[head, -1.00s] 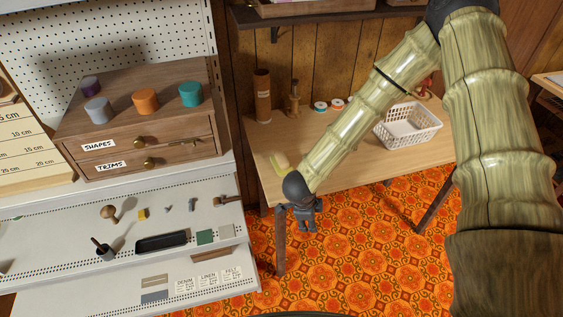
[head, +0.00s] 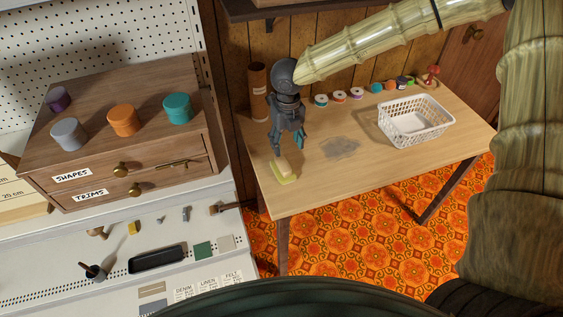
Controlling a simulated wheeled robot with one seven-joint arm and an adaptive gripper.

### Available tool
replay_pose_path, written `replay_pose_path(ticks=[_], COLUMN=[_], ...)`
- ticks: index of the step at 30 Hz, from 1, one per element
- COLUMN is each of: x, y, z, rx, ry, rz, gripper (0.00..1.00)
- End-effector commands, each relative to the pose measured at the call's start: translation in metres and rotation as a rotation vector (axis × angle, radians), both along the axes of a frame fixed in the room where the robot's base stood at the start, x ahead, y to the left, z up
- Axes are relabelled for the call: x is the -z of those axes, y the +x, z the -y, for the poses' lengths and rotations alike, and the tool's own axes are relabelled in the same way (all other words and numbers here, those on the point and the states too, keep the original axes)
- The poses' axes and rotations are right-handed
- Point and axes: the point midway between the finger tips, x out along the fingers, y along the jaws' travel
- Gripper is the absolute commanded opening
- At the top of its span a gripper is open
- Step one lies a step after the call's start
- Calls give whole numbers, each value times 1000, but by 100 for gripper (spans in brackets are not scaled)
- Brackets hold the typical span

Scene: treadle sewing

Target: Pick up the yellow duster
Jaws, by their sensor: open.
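The yellow duster (head: 284,175), a pale block on a yellow-green pad, lies on the front left part of the wooden table. My gripper (head: 289,149) points down over the table, just behind and above the duster in the picture. Its fingers are apart and nothing shows between them. One fingertip comes close to the duster's back edge in the picture; I cannot tell whether it touches.
A grey smudge (head: 341,148) marks the table (head: 350,187) right of my gripper. A white basket (head: 415,122) stands further right. A brown cylinder (head: 259,90) and several spools (head: 340,96) stand along the back. A drawer chest (head: 120,170) is at left.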

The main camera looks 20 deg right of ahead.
Motion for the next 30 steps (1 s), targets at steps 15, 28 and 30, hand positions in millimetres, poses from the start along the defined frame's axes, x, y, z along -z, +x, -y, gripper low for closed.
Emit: replay_pose_path(ticks=[15, 28, 30], x=[52, 90, 96], y=[1, 8, 7], z=[-3, -8, -8], rx=[-7, -7, -7], ry=[-2, -2, -2], rz=[-1, -2, -2], gripper=[55, 55, 55])
